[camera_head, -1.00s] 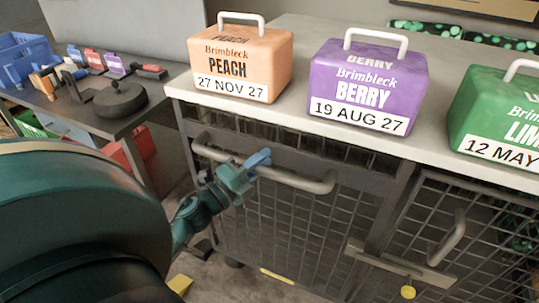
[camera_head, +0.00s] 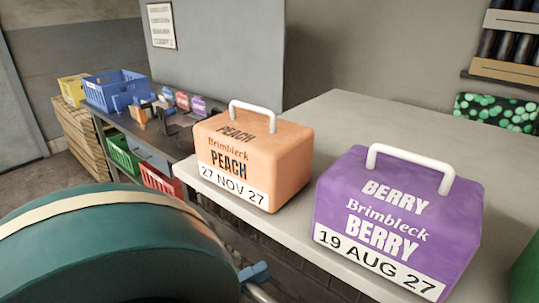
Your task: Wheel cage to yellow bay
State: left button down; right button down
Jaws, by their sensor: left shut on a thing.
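The cage (camera_head: 284,246) is mostly below the picture; a strip of its dark mesh shows under the pale top (camera_head: 372,117). An orange PEACH tub (camera_head: 290,165) and a purple BERRY tub (camera_head: 459,232) stand on that top. My left gripper (camera_head: 256,275) shows at the bottom edge, its blue fingertip at the cage's pale handle bar (camera_head: 260,293). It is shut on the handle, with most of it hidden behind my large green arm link. My right gripper is not in view. No yellow floor marking shows now.
A yellow bin (camera_head: 72,89) sits on a wooden crate (camera_head: 85,136) beyond. Bare floor (camera_head: 45,180) shows at far left.

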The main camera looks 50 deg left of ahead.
pick_arm(q)
jog(key=shift+s+d, duration=0.15)
jog(key=shift+s, duration=0.45)
jog(key=c, duration=1.2)
grip_release()
jog(key=shift+s, duration=0.1)
jog(key=b+v, duration=0.3)
jog(key=v, duration=1)
